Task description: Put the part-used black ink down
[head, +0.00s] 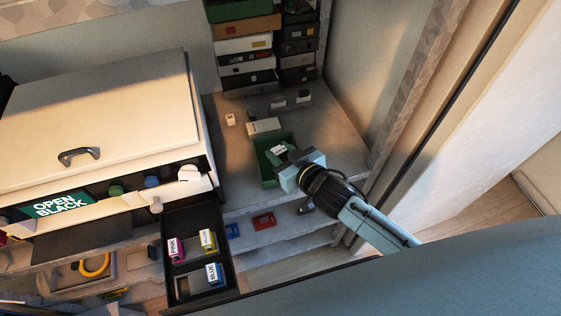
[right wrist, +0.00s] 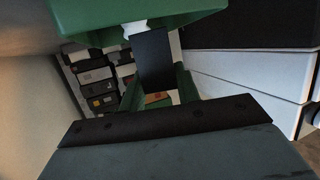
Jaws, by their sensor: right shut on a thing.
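My right gripper (head: 288,158) is shut on the black ink (head: 279,149), a small dark cartridge with a white label. It holds the ink at the green tray (head: 259,173) on the shelf. I cannot tell whether the ink touches the tray floor. In the right wrist view, a dark block (right wrist: 153,58) shows ahead of the gripper, with green tray walls (right wrist: 185,83) around it; the fingertips are not clear there. My left gripper is not in view.
The printer (head: 110,100) at left shows "OPEN BLACK" on its screen (head: 56,205). Its pulled-out drawer (head: 191,222) holds pink (head: 177,248), yellow (head: 208,240) and blue (head: 213,274) cartridges. Stacked boxes (head: 246,45) stand behind. A white box (head: 264,126) lies beyond the tray.

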